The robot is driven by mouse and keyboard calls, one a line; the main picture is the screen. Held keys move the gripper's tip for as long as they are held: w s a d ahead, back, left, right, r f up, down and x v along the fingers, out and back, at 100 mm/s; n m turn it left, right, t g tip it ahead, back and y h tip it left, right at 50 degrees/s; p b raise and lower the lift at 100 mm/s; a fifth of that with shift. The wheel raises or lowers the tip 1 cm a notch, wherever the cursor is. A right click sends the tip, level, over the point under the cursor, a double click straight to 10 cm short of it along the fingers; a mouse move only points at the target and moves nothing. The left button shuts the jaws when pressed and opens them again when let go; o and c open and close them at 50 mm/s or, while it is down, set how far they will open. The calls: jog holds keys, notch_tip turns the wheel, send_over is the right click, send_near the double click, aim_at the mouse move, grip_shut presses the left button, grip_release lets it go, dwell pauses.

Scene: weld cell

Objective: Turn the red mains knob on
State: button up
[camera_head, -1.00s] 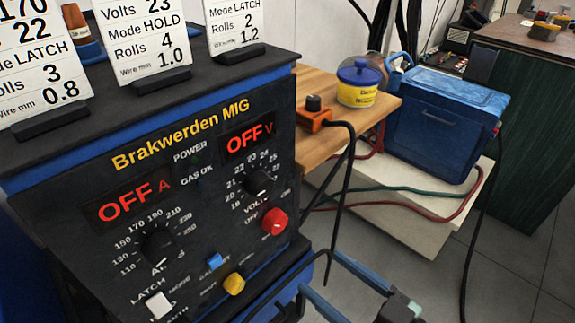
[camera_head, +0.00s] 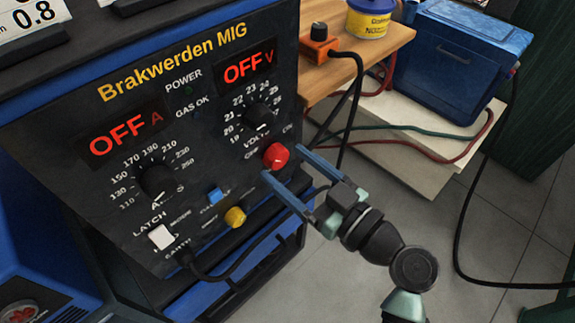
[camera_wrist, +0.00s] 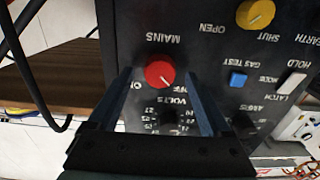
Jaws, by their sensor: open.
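The red mains knob (camera_head: 276,156) is on the right side of the dark welder front panel (camera_head: 150,110), below the volts dial. Both displays on the panel read OFF. My gripper (camera_head: 284,160) is open in front of the panel, its two blue fingers reaching toward the knob. In the wrist view the red knob (camera_wrist: 160,74) lies between the open fingers (camera_wrist: 162,85), with a gap on each side. Whether the fingertips touch the panel cannot be told.
A yellow knob (camera_head: 235,216), a blue button (camera_head: 215,194) and a white switch (camera_head: 161,237) sit lower on the panel. A black cable (camera_head: 215,275) hangs below it. A wooden shelf (camera_head: 385,42) with an orange box (camera_head: 319,45) stands at the right.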

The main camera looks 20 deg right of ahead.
jog(key=shift+w+a, duration=0.15)
jog(key=shift+w, duration=0.3)
grip_shut()
